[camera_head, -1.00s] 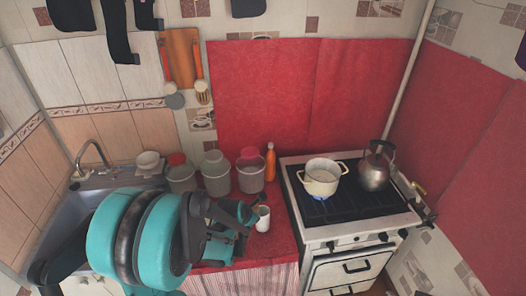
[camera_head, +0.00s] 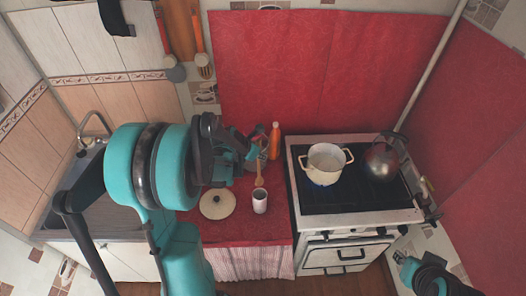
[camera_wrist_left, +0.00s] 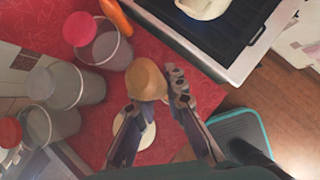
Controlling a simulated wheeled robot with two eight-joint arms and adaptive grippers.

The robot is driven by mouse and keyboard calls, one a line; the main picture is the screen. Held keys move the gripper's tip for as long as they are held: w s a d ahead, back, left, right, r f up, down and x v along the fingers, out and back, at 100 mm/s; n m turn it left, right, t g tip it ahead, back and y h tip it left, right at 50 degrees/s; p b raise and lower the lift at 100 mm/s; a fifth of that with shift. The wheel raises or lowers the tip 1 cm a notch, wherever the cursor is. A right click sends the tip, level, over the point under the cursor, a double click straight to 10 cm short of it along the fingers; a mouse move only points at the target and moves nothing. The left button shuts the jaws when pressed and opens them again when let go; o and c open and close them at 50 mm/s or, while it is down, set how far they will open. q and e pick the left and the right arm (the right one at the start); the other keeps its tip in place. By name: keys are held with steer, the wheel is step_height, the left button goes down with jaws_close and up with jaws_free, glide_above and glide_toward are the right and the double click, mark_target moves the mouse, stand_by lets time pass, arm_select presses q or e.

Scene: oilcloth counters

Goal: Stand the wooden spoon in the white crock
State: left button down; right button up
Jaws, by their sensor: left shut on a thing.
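The wooden spoon (camera_head: 259,181) is in my left gripper (camera_head: 246,150). In the head view its bowl shows just behind the white crock (camera_head: 260,202), seemingly apart from it. In the left wrist view the spoon's rounded bowl (camera_wrist_left: 147,80) shows large between the two fingers (camera_wrist_left: 158,98), and its handle is hidden. The crock stands upright on the red counter, and I cannot make it out in the wrist view. Part of my right arm, perhaps its gripper (camera_head: 412,270), shows at the lower right of the head view, far from the crock.
A cream lid (camera_head: 217,204) lies left of the crock. An orange bottle (camera_head: 274,141) stands behind. Grey canisters (camera_wrist_left: 80,84) line the counter in the wrist view. The stove with a pot (camera_head: 325,163) and a kettle (camera_head: 381,160) is at the right. The counter's front is clear.

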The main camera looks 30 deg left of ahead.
mark_target(260, 178)
arm_select(q)
steer(key=f+b, duration=0.1)
steer(key=f, duration=0.2)
steer(key=shift+w+b, duration=0.2)
steer(key=shift+b, duration=0.2)
steer(key=shift+s+f+b, duration=0.2)
steer(key=shift+f+b, duration=0.6)
steer(key=shift+f, duration=0.1)
steer(key=shift+w+f+b, duration=0.1)
steer(key=shift+f+b, duration=0.45)
steer(key=shift+f, duration=0.25)
step_height(260, 178, down, 8)
steer(key=b, duration=0.7)
